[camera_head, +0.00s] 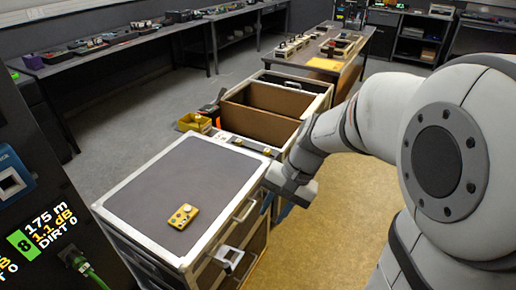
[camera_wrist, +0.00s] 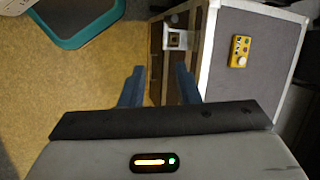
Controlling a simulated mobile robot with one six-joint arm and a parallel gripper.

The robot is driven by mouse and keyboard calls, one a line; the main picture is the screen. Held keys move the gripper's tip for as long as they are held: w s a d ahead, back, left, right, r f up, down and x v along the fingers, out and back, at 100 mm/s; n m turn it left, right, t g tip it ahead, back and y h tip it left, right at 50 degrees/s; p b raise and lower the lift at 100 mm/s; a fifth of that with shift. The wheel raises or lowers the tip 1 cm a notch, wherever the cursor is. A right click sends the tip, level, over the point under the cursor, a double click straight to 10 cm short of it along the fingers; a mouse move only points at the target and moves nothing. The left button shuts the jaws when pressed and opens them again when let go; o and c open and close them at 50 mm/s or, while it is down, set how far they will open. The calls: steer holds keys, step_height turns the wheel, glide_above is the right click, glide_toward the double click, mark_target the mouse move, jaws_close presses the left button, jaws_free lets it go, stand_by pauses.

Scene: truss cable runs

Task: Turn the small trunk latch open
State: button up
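The trunk (camera_head: 160,165) is a grey-topped case with pale metal edges; its top and one side also show in the wrist view (camera_wrist: 270,60). A small pale latch (camera_head: 229,257) sits on its front side, low in the head view. A similar square fitting, which looks like the latch, shows in the wrist view (camera_wrist: 176,40), just beyond my fingertips. My gripper (camera_wrist: 160,75) is open, with two blue fingers apart and nothing between them. In the head view my gripper (camera_head: 282,208) is beside the trunk's right side, partly hidden by my wrist.
A yellow device (camera_head: 183,216) lies on the trunk lid. A handle (camera_head: 245,210) is on the trunk's side. An open brown-lined case (camera_head: 265,105) stands behind. A dark panel with a green cable (camera_head: 85,268) is at left. Yellow floor (camera_head: 340,215) is clear at right.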

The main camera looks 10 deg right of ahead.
steer(key=w+f+m+y+b, duration=0.2)
steer(key=w+f+m+y, duration=0.2)
steer(key=w+f, duration=0.35)
steer(key=m+t+y+b, duration=0.4)
steer(key=m+t+y, duration=0.2)
steer(key=m+t, duration=0.75)
glide_toward(266, 194)
steer(key=w+m+g, duration=0.1)
steer(key=m+g, duration=0.1)
steer(key=m, duration=0.1)
steer(key=x, duration=0.7)
steer(key=shift+w+f, duration=0.25)
steer(key=shift+f, duration=0.1)
steer(key=shift+n, duration=0.25)
steer(key=shift+c, duration=0.2)
jaws_close()
